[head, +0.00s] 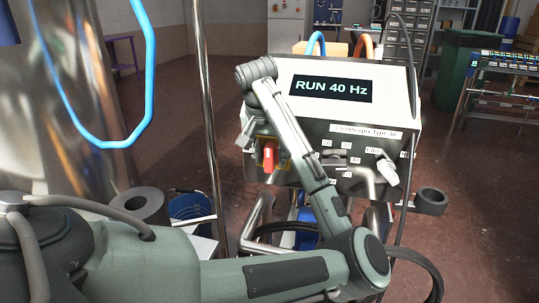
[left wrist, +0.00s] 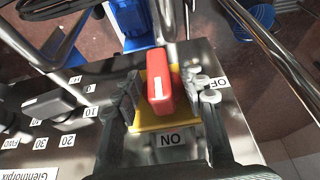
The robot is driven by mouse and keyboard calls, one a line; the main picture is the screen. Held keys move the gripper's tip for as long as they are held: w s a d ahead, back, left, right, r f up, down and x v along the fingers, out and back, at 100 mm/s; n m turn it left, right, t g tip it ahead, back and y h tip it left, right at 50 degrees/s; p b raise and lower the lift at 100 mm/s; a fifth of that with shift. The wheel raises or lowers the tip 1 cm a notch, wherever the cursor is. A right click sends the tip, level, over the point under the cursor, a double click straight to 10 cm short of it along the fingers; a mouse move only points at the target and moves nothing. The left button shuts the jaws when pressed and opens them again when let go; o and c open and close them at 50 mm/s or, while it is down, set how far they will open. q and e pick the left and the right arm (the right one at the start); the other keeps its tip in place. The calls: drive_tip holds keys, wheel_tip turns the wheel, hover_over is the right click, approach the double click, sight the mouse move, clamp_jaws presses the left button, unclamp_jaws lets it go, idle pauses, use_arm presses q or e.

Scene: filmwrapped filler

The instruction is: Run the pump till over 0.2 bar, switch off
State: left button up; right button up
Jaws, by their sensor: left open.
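The pump's steel control box (head: 400,110) carries a dark display (head: 331,89) reading "RUN 40 Hz". On its front is a red switch handle (head: 269,156) on a yellow plate. In the left wrist view the red handle (left wrist: 162,92) lines up with the ON label (left wrist: 170,140); the OFF label (left wrist: 219,84) is to its right. My left gripper (left wrist: 166,96) is open, with one finger on each side of the handle. In the head view the left gripper (head: 262,142) partly hides the switch. No pressure reading is legible. My right gripper is not in view.
A grey selector knob (head: 387,169) sits right of the switch, among number labels. A shiny vertical pipe (head: 208,120) stands left of the box. A blue hose (head: 151,60) hangs at the left. A green bin (head: 465,70) stands behind right. Open floor lies right.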

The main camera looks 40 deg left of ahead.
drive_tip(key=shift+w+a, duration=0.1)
use_arm(q)
drive_tip(key=c, duration=0.5)
clamp_jaws()
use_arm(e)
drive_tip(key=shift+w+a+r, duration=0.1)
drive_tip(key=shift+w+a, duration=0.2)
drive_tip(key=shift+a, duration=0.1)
